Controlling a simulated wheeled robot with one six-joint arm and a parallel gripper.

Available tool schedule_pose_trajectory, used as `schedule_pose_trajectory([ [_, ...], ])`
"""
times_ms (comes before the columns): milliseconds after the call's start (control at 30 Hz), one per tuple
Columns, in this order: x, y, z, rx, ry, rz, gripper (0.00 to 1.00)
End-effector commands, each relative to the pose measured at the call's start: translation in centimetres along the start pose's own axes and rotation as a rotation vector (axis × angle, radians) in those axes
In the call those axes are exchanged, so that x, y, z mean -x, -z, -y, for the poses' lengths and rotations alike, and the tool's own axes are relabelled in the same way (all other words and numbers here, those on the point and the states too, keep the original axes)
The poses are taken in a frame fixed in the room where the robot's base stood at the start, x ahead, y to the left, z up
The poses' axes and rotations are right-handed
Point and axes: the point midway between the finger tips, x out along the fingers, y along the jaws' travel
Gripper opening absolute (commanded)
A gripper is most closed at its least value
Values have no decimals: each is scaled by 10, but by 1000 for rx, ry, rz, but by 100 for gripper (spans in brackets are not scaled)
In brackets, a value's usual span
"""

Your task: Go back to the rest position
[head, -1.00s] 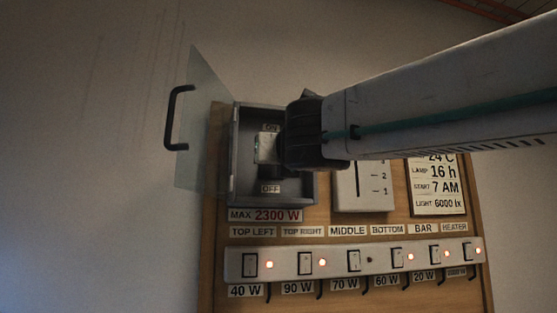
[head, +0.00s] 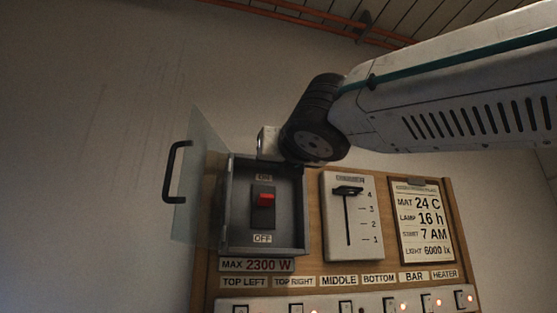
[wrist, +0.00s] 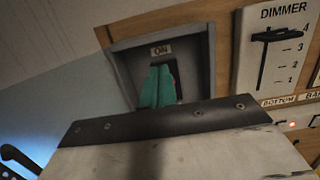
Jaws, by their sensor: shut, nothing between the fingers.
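My gripper (wrist: 158,86) has its teal fingers shut together with nothing between them in the wrist view. In the head view its pale body (head: 269,143) is just above the top edge of the open grey switch box (head: 229,215), and the fingers cannot be made out. Inside the box is a black switch with a red lever (head: 264,199), between an ON label above and an OFF label below. The lever sits in the upper half, toward ON. In the wrist view my fingers cover most of the switch.
The box's clear door (head: 205,205) with a black handle (head: 175,172) stands open at left. Right of the box are a dimmer (head: 347,191) with its slider near 4 and a notice (head: 425,222). Below is a switch strip (head: 380,302) with red lights. Orange pipes (head: 300,18) run along the top.

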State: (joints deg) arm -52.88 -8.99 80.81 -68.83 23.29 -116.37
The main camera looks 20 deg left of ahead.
Motion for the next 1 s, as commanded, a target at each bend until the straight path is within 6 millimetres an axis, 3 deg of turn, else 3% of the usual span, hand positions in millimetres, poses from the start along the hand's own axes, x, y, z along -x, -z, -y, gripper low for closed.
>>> schedule_pose_trajectory([
  [433,0,0,-1,-11,-1,0,0],
  [567,0,4,3,-151,23,-15,0],
  [633,-2,28,8,-326,64,-72,0],
  [767,12,116,29,-767,248,-242,0],
  [867,38,179,67,-1075,471,-318,0],
  [1000,91,258,120,-1433,820,-337,0],
])
